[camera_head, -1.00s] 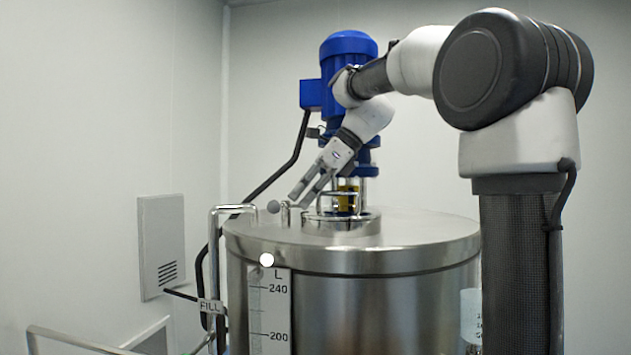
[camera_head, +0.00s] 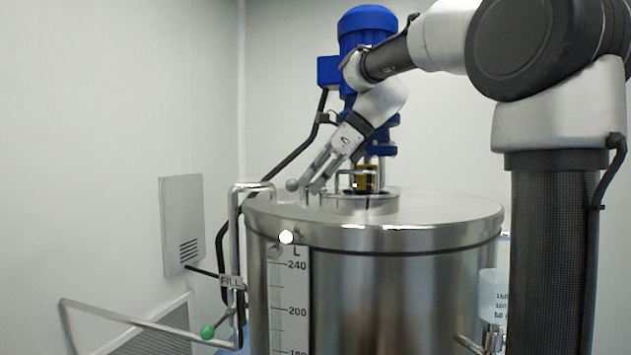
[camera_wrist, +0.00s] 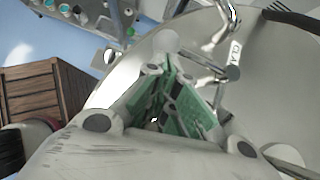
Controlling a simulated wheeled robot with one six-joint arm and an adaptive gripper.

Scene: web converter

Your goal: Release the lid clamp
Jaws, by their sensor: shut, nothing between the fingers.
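The lid clamp shows in the head view as a small upright post (camera_head: 306,196) with a pale ball knob (camera_head: 292,184) beside it, on the left part of the steel tank's lid (camera_head: 420,207). In the wrist view, bare metal rods lie near a label reading "CLA" (camera_wrist: 236,52), partly cut off by a rod. My gripper (camera_head: 310,187) points down and left, its fingertips right beside the knob; I cannot tell whether they touch it. Its green-padded fingers (camera_wrist: 172,64) fill the middle of the wrist view, shut with nothing held.
A blue motor (camera_head: 366,40) stands on the lid behind my gripper, above a raised collar (camera_head: 360,204). A bent pipe tagged FILL (camera_head: 237,215) runs down the tank's left side. A wooden crate (camera_wrist: 45,92) shows at left in the wrist view. The lid's right side is clear.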

